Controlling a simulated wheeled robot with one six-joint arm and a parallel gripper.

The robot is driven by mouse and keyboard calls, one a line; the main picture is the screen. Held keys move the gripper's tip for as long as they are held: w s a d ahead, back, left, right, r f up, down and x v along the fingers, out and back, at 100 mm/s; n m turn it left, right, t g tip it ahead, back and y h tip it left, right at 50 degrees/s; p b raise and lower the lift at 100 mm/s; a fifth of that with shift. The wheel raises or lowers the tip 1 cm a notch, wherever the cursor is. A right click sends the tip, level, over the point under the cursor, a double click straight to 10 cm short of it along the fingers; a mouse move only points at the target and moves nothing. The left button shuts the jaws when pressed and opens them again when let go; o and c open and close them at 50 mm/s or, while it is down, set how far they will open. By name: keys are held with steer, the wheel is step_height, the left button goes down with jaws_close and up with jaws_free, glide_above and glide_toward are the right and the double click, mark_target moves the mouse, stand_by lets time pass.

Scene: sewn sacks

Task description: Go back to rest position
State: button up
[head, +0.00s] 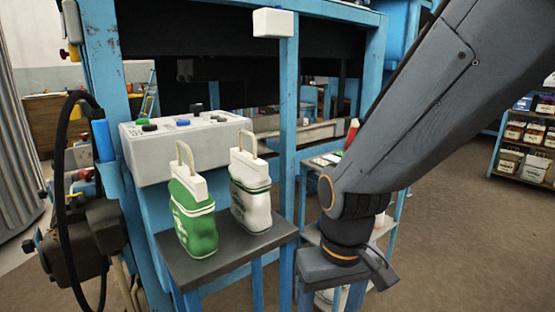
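My arm comes down from the upper right, and my gripper (377,268) hangs to the right of the small dark-topped stand (225,257). Its fingers cannot be made out, so I cannot tell whether it is open or shut. A green sack (194,218) with a white top and handle loop stands upright on the stand. A white sack (251,200) with green markings and a similar white top and loop stands just behind it to the right. My gripper is apart from both sacks.
A grey control box (185,148) with coloured buttons sits behind the sacks on a blue machine frame (288,120). A blue rack, partly hidden, stands behind my wrist. Shelves with packed goods (528,130) stand far right. Brown floor (465,250) is clear at right.

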steer(key=s+d+r+m+p, duration=0.2)
steer(key=d+r+p, duration=0.8)
steer(key=r+p, duration=0.2)
steer(key=shift+d+m+h+p, duration=0.15)
steer(key=shift+m+h+p, duration=0.15)
steer(key=shift+m+p, duration=0.15)
steer(key=shift+s+r, duration=0.1)
